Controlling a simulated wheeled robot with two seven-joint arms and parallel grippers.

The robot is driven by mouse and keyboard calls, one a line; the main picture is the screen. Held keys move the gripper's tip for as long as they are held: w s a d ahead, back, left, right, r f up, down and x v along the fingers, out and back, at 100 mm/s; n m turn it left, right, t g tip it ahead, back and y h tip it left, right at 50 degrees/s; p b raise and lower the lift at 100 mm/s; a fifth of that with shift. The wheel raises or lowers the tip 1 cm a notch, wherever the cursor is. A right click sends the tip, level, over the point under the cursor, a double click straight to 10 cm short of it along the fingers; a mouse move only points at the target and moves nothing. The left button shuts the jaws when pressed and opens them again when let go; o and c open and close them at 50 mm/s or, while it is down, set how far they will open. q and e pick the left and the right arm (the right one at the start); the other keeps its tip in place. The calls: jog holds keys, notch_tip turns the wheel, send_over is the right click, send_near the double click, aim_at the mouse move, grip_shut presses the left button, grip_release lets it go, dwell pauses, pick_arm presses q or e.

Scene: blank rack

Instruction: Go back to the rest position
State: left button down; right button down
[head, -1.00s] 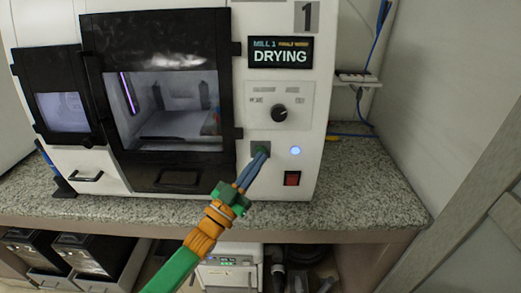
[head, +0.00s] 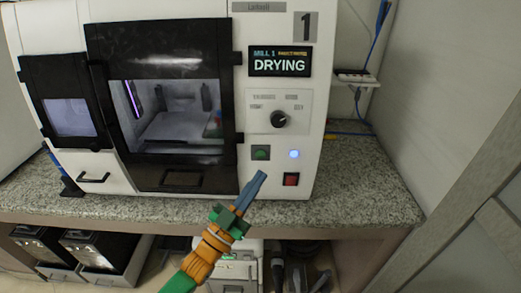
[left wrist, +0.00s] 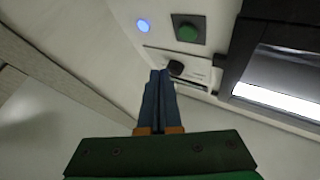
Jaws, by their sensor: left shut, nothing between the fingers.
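My left gripper (head: 259,177) is shut and empty, its blue fingers together, in front of the mill's lower right panel in the head view. It also shows in the left wrist view (left wrist: 160,74). The fingertips are just below the green button (head: 261,153) and left of the red switch (head: 290,179); they appear apart from the panel. The green button also shows in the left wrist view (left wrist: 187,32). The white mill (head: 318,120) has a screen (head: 280,62) reading "DRYING", and a blue light (head: 294,154) is lit. My right gripper is not in view.
The mill stands on a speckled counter (head: 375,185). Its dark-framed door (head: 160,45) is shut. Below the counter are black boxes (head: 95,250) at left and a white device (head: 236,265). A wall (head: 450,80) bounds the right side. The counter's right part is clear.

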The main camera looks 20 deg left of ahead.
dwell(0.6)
pick_arm(q)
jog(key=s+a+f+n+g+y, duration=0.1)
jog(key=s+f+g+y, duration=0.15)
jog(key=f, duration=0.85)
jog(key=s+a+f+n+g+y, duration=0.15)
jog(key=f+g, duration=0.25)
jog(key=f, duration=0.6)
jog(key=s+a+f+n+g+y, duration=0.1)
jog(key=s+a+f+g+y, duration=0.15)
jog(key=f, duration=0.85)
jog(key=s+f+g, duration=0.4)
jog(key=s+f, duration=0.1)
jog(key=s, duration=0.5)
jog(key=s+f+g+y, duration=0.1)
jog(key=s+f+g, duration=0.2)
jog(key=s+f, duration=0.3)
jog(key=s+f+g+y, duration=0.1)
jog(key=s+f+g, duration=0.3)
jog(key=s, duration=1)
jog(key=shift+s+f+g, duration=0.3)
jog(key=shift+f, duration=0.4)
jog(key=shift+w+n, duration=0.1)
jog(key=shift+n, duration=0.15)
